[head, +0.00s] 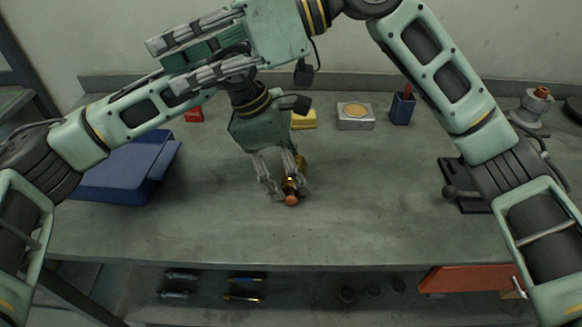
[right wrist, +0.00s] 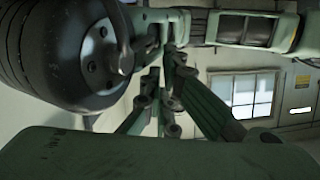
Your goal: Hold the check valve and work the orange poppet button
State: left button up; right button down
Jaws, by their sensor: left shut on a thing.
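The check valve (head: 289,187) is a small brass-coloured piece near the middle of the bench in the head view. Its rounded orange button (head: 291,200) faces the near side of the bench. My left gripper (head: 282,191) points down and is shut on the valve, with its fingers hiding much of the body. I cannot tell whether the valve touches the bench top. My right gripper (head: 163,67) is high at the upper left, well away from the valve. Its fingers point left, spread apart and empty. They also show in the right wrist view (right wrist: 160,105).
A blue tray (head: 112,182) lies at the left of the bench (head: 370,225). Along the back are a red block (head: 194,116), a yellow block (head: 304,120), a grey box (head: 355,118) and a blue holder (head: 402,108). A dark fixture (head: 465,190) stands right. The front middle is clear.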

jog(key=s+d+f+n+g+h, duration=0.2)
jog(key=s+f+h, duration=0.45)
jog(key=f, duration=0.45)
jog(key=m+t+h, duration=0.1)
jog(key=t+h, duration=0.3)
jog(key=h, duration=0.4)
send_over(291, 218)
jog(key=s, duration=0.1)
notch_tip(291, 218, down, 6)
jog(key=r, duration=0.1)
jog(key=shift+y, duration=0.25)
jog(key=shift+a+f, duration=0.1)
jog(key=shift+f, duration=3.25)
jog(key=shift+f, duration=0.15)
jog(key=shift+f, duration=1.75)
jog(key=shift+w, duration=0.6)
jog(key=shift+s, duration=0.1)
